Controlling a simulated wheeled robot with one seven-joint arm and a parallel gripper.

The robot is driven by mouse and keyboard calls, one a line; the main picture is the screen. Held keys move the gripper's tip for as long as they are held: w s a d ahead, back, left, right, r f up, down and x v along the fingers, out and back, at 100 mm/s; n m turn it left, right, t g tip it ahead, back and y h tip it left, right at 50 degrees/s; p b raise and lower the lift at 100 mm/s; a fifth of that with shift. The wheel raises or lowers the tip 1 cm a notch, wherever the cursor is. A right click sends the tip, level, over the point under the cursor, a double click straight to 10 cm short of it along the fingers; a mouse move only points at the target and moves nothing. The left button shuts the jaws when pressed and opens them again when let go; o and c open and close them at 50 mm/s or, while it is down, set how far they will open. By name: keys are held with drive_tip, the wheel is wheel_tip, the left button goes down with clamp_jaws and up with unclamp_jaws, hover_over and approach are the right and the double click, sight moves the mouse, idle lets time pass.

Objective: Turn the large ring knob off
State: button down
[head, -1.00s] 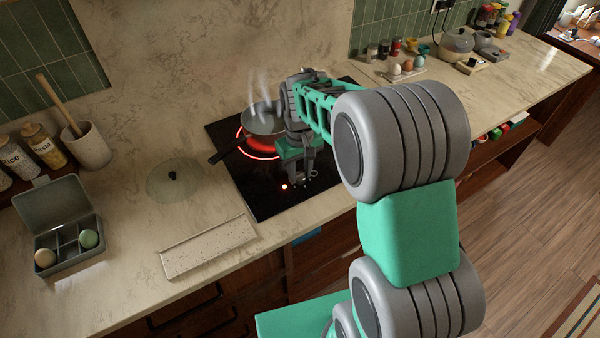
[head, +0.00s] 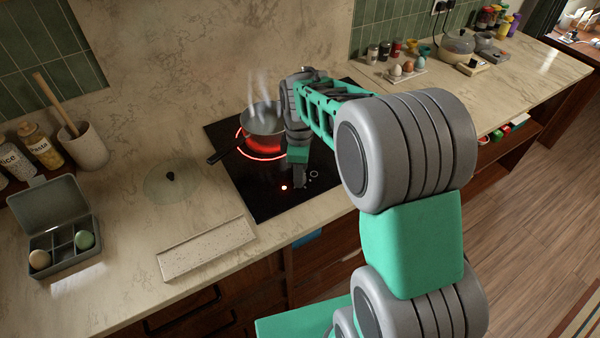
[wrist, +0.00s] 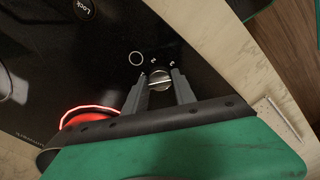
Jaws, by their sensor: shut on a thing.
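My gripper (head: 298,184) reaches down to the front control strip of the black cooktop (head: 262,202). In the wrist view, my gripper (wrist: 160,88) has its two grey fingers shut on a round metallic knob (wrist: 160,78) with a pale bar across its face. The burner ring (head: 245,151) glows red under a steaming pan (head: 262,120).
A glass lid (head: 171,184) lies left of the cooktop. A speckled tray (head: 206,248) lies at the counter's front edge. An open egg box (head: 72,250) stands far left. Eggs (head: 408,66) and jars are at the back right.

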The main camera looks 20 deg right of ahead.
drive_tip(key=n, duration=0.3)
drive_tip(key=shift+n, duration=0.3)
drive_tip(key=shift+n+b, duration=0.35)
drive_tip(key=shift+n, duration=1.55)
drive_tip(key=c, duration=1)
unclamp_jaws()
wheel_tip(320, 180, up, 8)
drive_tip(key=shift+f+b, duration=0.1)
drive_tip(key=shift+b, duration=0.45)
